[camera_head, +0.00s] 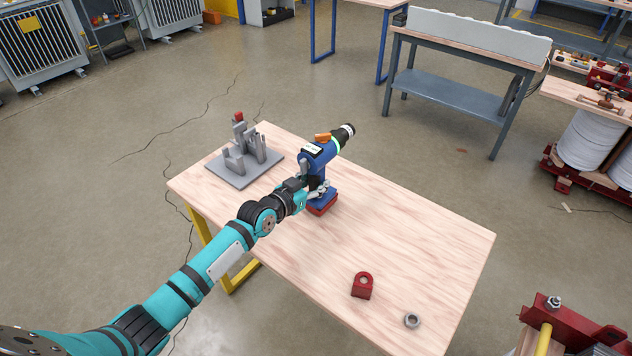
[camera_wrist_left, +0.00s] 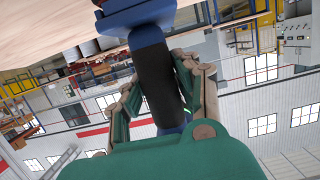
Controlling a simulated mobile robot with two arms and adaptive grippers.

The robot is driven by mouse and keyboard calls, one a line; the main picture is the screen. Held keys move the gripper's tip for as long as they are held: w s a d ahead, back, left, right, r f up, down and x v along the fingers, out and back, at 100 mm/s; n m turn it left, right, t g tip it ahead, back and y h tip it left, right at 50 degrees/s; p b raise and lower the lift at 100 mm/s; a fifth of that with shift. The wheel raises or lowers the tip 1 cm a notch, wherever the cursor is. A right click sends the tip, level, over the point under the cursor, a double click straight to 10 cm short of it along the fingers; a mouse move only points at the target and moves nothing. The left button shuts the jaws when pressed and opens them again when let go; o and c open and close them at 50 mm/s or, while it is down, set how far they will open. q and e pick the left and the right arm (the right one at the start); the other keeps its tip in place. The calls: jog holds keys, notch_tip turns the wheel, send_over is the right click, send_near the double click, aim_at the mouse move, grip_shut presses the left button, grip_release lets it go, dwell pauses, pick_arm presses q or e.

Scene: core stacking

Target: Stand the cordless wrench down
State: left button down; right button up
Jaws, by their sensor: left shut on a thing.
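The cordless wrench (camera_head: 316,156) is blue with a black nose (camera_head: 343,131) and an orange part on top. It is upright over the wooden table (camera_head: 420,240), with its blue and red battery foot (camera_head: 322,204) at the bottom. I cannot tell whether the foot touches the table. My left gripper (camera_head: 317,190) is shut on the wrench's handle, just above the foot. The left wrist view, upside down, shows the dark handle (camera_wrist_left: 158,80) between the fingers of my left gripper (camera_wrist_left: 160,75) and the foot near the tabletop. My right gripper is not in view.
A grey fixture (camera_head: 244,160) with upright blocks stands at the table's far left corner. A red block with a hole (camera_head: 362,286) and a metal ring (camera_head: 412,321) lie near the front edge. The table's middle and right are clear.

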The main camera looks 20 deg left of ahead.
pick_arm(q)
jog(key=shift+f+b, duration=0.15)
jog(key=shift+b, duration=0.15)
jog(key=c, duration=0.9)
grip_release()
jog(key=shift+s+f, duration=0.1)
jog(key=shift+f, duration=0.3)
jog(key=v, duration=1.2)
jog(key=shift+r, duration=0.25)
